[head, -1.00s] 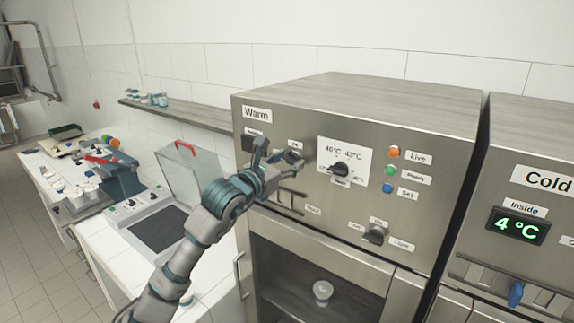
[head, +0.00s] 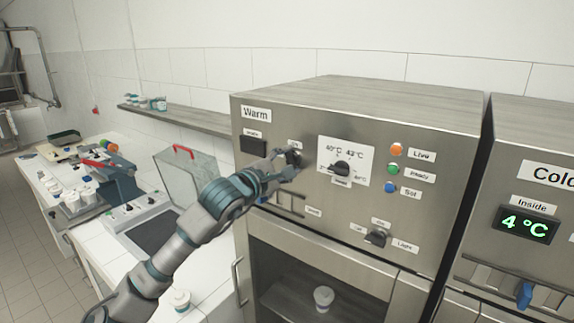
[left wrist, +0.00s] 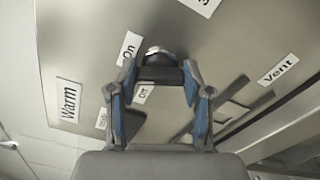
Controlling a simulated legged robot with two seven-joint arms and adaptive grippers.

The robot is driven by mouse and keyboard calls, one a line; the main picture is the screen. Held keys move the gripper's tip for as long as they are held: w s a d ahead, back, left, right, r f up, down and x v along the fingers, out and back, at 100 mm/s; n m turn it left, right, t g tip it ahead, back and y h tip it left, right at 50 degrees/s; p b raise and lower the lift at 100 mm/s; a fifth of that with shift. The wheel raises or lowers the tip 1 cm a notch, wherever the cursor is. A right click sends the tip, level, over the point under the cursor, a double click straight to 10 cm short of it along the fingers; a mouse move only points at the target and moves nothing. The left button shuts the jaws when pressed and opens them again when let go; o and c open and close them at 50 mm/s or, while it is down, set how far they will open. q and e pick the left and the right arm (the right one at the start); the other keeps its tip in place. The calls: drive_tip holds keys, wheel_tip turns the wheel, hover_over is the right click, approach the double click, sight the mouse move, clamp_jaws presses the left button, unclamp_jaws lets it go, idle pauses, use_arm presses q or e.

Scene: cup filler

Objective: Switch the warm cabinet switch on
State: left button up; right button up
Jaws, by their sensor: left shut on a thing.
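The warm cabinet (head: 375,110) stands in the middle of the head view, with a "Warm" label at its upper left. Its on/off switch (head: 295,157) is a dark knob on the front panel, partly hidden by my gripper. My left gripper (head: 287,160) is at this switch and shut on it. In the left wrist view, my left gripper (left wrist: 162,82) has its two blue-lined fingers on either side of the dark switch knob (left wrist: 160,60). "On" (left wrist: 129,48) and "Off" (left wrist: 143,94) labels show beside it. My right gripper is not in view.
A temperature dial (head: 341,168), orange, green and blue lamps, and a light knob (head: 376,237) are right of and below the switch. A cold cabinet (head: 540,145) stands at the right. A bench with equipment (head: 150,230) lies to the left.

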use_arm(q)
drive_tip(key=m, duration=0.4)
drive_tip(key=shift+d+f+m, duration=0.1)
drive_tip(key=shift+f+m, duration=0.15)
drive_tip(key=shift+m, duration=0.05)
drive_tip(key=shift+f, duration=0.15)
idle(0.3)
drive_tip(key=o, duration=1.2)
drive_tip(key=shift+c, duration=0.2)
drive_tip(key=shift+s+r, duration=0.1)
drive_tip(key=shift+r, duration=0.1)
drive_tip(key=v, duration=1.2)
